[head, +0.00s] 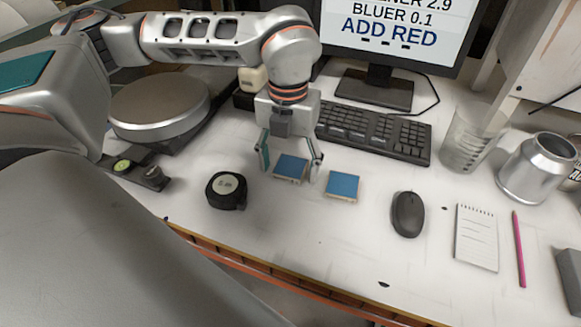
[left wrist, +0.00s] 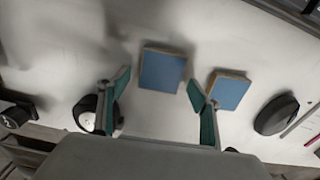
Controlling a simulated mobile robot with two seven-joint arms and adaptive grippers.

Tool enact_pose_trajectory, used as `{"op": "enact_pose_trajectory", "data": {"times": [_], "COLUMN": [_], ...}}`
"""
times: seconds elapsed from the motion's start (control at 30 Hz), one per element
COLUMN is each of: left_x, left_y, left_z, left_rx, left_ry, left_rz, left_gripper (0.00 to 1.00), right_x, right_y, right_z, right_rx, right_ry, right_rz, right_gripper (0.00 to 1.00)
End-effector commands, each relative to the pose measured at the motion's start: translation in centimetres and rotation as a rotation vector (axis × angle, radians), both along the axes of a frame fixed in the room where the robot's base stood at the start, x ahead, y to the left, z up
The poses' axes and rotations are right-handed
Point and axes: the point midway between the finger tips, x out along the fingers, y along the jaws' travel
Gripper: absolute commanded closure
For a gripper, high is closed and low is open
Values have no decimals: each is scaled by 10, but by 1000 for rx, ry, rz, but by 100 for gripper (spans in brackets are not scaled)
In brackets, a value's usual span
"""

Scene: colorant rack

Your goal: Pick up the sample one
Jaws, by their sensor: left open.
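Two blue-topped square samples with pale wooden edges lie on the white table in the head view. The left sample (head: 291,167) is between the fingers of my left gripper (head: 290,163), as seen from the head. The right sample (head: 342,185) lies just to the right, outside the fingers. No label shows which is sample one. In the left wrist view, the left sample (left wrist: 162,69) lies beyond and between the open fingertips (left wrist: 157,85), apparently untouched. The other sample (left wrist: 229,90) is beyond the right finger. The left gripper is open and empty. My right gripper is not seen.
A black tape measure (head: 227,190) is left of the samples. A black mouse (head: 407,214), notepad (head: 477,237) and pink pencil (head: 518,248) lie to the right. A keyboard (head: 374,135) and monitor (head: 392,32) stand behind. The table's front edge is near; bare table lies before the samples.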

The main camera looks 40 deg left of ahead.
Motion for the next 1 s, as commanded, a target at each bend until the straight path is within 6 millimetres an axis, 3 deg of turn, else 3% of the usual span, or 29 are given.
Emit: {"op": "enact_pose_trajectory", "data": {"times": [0.03,0.17,0.2,0.67,0.87,1.0], "left_x": [0,0,0,1,1,1], "left_y": [0,0,0,0,0,0], "left_z": [0,0,0,7,31,58], "left_rx": [0,0,0,0,-1,-1], "left_ry": [0,0,0,-2,-3,-6], "left_rz": [0,0,0,0,0,0], "left_gripper": [39,72,74,74,74,74], "right_x": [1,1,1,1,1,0], "right_y": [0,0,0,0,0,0], "right_z": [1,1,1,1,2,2], "right_rx": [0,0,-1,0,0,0], "right_ry": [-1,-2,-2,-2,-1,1], "right_rz": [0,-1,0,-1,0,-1], "right_gripper": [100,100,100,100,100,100]}}
